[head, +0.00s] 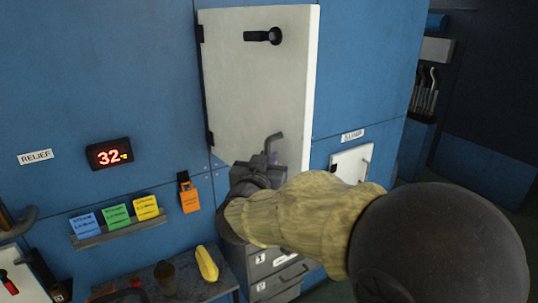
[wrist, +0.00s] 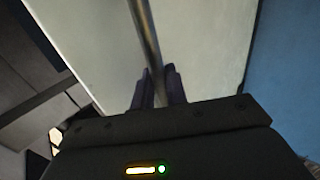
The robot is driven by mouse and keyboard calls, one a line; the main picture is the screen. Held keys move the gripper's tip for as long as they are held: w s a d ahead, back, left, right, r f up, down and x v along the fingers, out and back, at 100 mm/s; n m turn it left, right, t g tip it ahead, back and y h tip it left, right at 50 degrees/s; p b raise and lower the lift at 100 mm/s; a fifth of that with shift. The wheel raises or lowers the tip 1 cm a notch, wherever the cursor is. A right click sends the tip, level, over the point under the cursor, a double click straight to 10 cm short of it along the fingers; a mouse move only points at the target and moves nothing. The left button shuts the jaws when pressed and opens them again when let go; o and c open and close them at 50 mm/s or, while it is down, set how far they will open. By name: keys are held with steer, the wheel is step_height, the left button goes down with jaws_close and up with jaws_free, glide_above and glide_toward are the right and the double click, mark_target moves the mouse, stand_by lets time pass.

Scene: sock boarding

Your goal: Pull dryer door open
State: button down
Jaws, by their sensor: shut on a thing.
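The dryer door is a tall white door (head: 258,85) in the blue wall in the head view. It has dark hinges on its left edge and a black latch (head: 263,36) near its top. Its pale right side edge shows; I cannot tell surely whether it stands ajar. A grey bar handle (head: 277,138) sits low on the door. My gripper (head: 270,161) is at this handle. In the wrist view, the fingers (wrist: 157,86) are closed on either side of the handle bar (wrist: 146,38), with the white door panel behind. The handle's lower part is hidden by my gripper.
A small white hatch (head: 350,163) with a handle is at the right. Grey drawers (head: 275,272) stand below the door. A table (head: 205,287) holds a yellow object (head: 207,263) and a brown cup (head: 165,275).

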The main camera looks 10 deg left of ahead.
steer(key=shift+a+r, duration=0.1)
steer(key=shift+r, duration=0.15)
steer(key=c, duration=1.8)
jaws_free()
steer(key=o, duration=0.3)
steer(key=shift+w+a+f, duration=0.1)
steer(key=shift+f, duration=0.05)
steer(key=s+b, duration=0.4)
steer(key=s, duration=1.3)
steer(key=shift+s+b, duration=0.2)
steer(key=shift+b, duration=0.15)
